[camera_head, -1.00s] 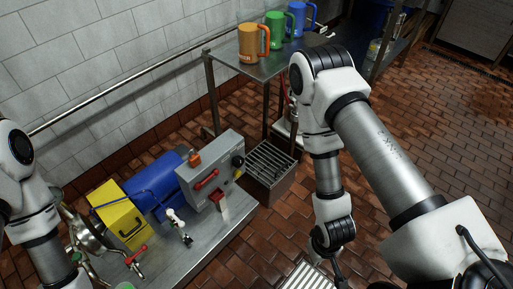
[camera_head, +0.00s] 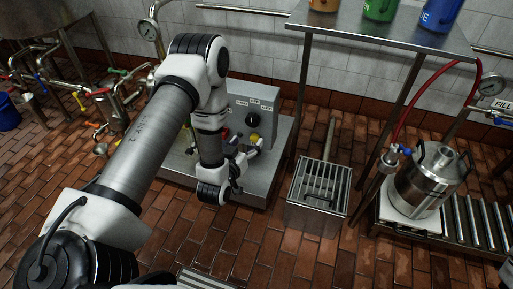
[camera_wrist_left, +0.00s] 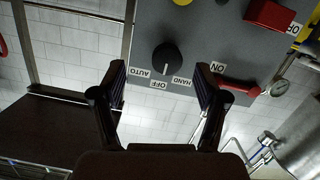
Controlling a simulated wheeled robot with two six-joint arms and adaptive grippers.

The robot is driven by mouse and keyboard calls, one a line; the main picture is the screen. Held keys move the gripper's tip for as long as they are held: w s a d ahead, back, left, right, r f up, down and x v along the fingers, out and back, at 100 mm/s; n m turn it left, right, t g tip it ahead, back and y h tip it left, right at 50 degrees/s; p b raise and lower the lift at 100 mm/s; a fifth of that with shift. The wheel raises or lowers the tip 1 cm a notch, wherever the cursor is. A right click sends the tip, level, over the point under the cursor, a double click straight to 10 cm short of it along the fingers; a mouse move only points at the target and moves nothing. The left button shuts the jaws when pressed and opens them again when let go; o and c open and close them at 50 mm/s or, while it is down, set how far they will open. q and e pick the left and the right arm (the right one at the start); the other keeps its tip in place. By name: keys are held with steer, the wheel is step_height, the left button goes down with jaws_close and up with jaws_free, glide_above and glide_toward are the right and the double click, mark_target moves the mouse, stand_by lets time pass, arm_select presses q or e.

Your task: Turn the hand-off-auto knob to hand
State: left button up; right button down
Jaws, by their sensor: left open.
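The hand-off-auto knob is a round black knob (camera_wrist_left: 167,58) on a grey panel (camera_wrist_left: 215,30), with a white pointer line. The panel appears upside down in the left wrist view, with AUTO, OFF and HAND labels around the knob; the line points towards the OFF label. The knob (camera_head: 253,120) also shows in the head view, on the face of the grey box (camera_head: 262,100). My left gripper (camera_wrist_left: 162,80) is open and empty, its fingers on either side below the knob in the picture, apart from it. My right gripper is not in view.
A red handle (camera_wrist_left: 238,86) by the ON label lies close right of the gripper in the wrist view. Brick floor is open in front.

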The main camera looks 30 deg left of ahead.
mark_target(252, 123)
arm_select(q)
steer(key=shift+w+a+r+n+t+y+b, duration=0.2)
steer(key=shift+w+a+t+y+b, duration=0.15)
steer(key=shift+w+a+t, duration=0.2)
steer(key=shift+w+a+r+n+t+y+b, duration=0.1)
steer(key=shift+w+a+n+t+y+b, duration=0.1)
steer(key=shift+w+a+t+y, duration=0.25)
steer(key=b+x, duration=0.1)
steer(key=x, duration=0.5)
steer(key=shift+w, duration=0.45)
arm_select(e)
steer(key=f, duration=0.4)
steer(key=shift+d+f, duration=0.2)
arm_select(q)
steer(key=shift+c, duration=0.4)
steer(key=c, duration=1.1)
